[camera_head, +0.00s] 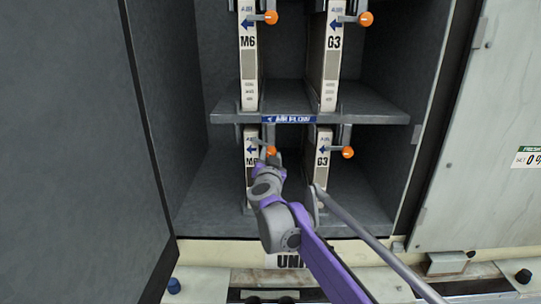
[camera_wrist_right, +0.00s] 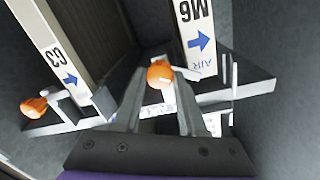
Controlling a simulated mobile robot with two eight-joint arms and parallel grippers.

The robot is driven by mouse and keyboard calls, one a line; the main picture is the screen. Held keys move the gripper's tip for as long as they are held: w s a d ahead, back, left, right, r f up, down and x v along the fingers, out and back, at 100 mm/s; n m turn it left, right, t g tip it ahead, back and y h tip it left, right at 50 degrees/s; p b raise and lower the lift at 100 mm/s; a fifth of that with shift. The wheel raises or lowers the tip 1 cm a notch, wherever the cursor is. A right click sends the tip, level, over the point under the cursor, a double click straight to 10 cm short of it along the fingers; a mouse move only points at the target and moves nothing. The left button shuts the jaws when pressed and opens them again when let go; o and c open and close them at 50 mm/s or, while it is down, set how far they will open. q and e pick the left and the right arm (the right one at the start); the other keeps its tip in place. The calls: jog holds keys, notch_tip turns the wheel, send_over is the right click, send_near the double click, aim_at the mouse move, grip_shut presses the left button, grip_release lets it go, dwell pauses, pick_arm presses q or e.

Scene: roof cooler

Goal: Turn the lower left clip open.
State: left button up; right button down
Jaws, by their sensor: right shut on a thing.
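The lower left clip, with its orange knob (camera_head: 271,151), is at the top of the lower left filter marked M6 (camera_head: 250,170). The knob also shows in the right wrist view (camera_wrist_right: 160,74), between my fingertips. My right gripper (camera_head: 271,156) reaches up from below in front of this filter and is shut on the clip's knob. The clip's arm is partly hidden by the gripper. My left gripper is in neither view.
The lower right G3 filter (camera_head: 322,160) has its own clip with an orange knob (camera_head: 348,152) close by. Two more filters and clips are above the shelf (camera_head: 375,104). A grey rod (camera_head: 365,237) slants across the front right. A dark door panel (camera_head: 75,150) stands at the left.

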jog(key=m+p, duration=0.1)
jog(key=m, duration=0.5)
jog(key=shift+d, duration=0.1)
jog(key=m+p, duration=0.1)
jog(key=m, duration=0.4)
jog(key=shift+m+y, duration=0.3)
dwell(0.4)
jog(key=shift+c, duration=2.3)
grip_release()
jog(key=shift+s, duration=0.1)
jog(key=s+b, duration=0.1)
jog(key=s, duration=0.9)
jog(key=shift+s+r, duration=0.2)
jog(key=shift+s, duration=0.15)
